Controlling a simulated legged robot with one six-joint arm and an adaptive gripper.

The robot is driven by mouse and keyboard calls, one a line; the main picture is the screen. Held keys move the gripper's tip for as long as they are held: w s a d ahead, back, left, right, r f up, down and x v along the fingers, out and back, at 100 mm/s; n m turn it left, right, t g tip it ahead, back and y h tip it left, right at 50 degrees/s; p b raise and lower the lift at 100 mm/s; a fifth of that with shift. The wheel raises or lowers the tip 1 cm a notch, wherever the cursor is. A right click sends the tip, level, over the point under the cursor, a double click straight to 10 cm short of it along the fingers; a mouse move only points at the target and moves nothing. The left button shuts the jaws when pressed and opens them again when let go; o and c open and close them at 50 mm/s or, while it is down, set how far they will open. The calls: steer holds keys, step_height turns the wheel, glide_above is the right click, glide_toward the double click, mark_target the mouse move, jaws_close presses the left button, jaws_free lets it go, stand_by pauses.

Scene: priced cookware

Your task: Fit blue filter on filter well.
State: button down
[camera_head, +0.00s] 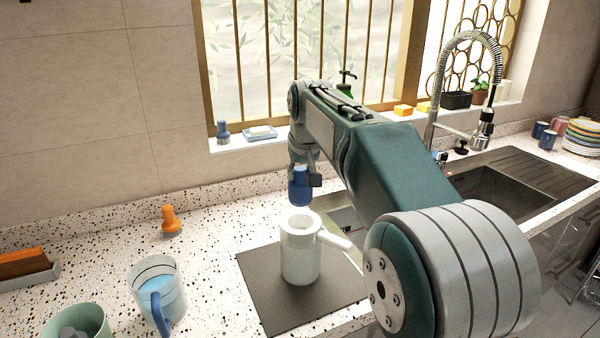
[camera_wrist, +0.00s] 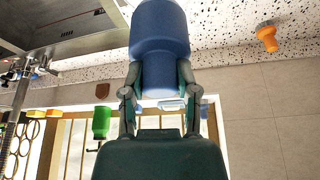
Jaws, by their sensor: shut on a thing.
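My gripper (camera_head: 303,166) points down and is shut on the blue filter (camera_head: 300,190). In the wrist view the gripper's two fingers (camera_wrist: 160,88) clasp the narrower end of the blue filter (camera_wrist: 160,40), whose wider end runs past the frame edge. The white pitcher (camera_head: 300,262) stands upright on a dark mat, its round open top (camera_head: 299,222) facing up and its handle to the right. The blue filter hangs above the pitcher's opening, with a small gap showing between them. The inside of the opening is mostly hidden.
The dark mat (camera_head: 270,300) lies beside the sink (camera_head: 505,190). A clear jug with blue liquid (camera_head: 160,290), a green cup (camera_head: 85,318) and an orange brush (camera_head: 171,222) stand to the left. A tall faucet (camera_head: 440,85) rises at the right. The counter behind the pitcher is clear.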

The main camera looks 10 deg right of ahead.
mark_target(301, 205)
steer(key=shift+f, duration=2.3)
steer(key=shift+f, duration=1.5)
steer(key=shift+f, duration=0.1)
steer(key=shift+f, duration=0.25)
steer(key=shift+f, duration=1.05)
stand_by(0.9)
steer(key=shift+c, duration=1.4)
jaws_free()
